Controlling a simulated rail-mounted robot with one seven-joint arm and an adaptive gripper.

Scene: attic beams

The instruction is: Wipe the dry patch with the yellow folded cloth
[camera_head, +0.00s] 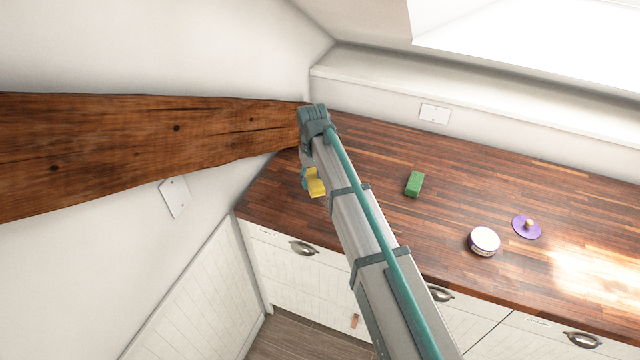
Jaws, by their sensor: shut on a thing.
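The yellow folded cloth (316,183) shows just left of my arm, over the left end of the wooden worktop. My gripper (306,179) is mostly hidden behind my arm; a small teal part shows against the cloth, and it is shut on the cloth. I cannot tell whether the cloth touches the worktop. I cannot make out the dry patch for certain; part of the worktop is hidden by my arm.
A green block (414,184) lies on the worktop (470,185) right of my arm. Further right are a round white tin (484,241) and a purple lid with a knob (526,227). A thick wooden beam (150,145) juts in from the left. Bright glare covers the worktop's right end.

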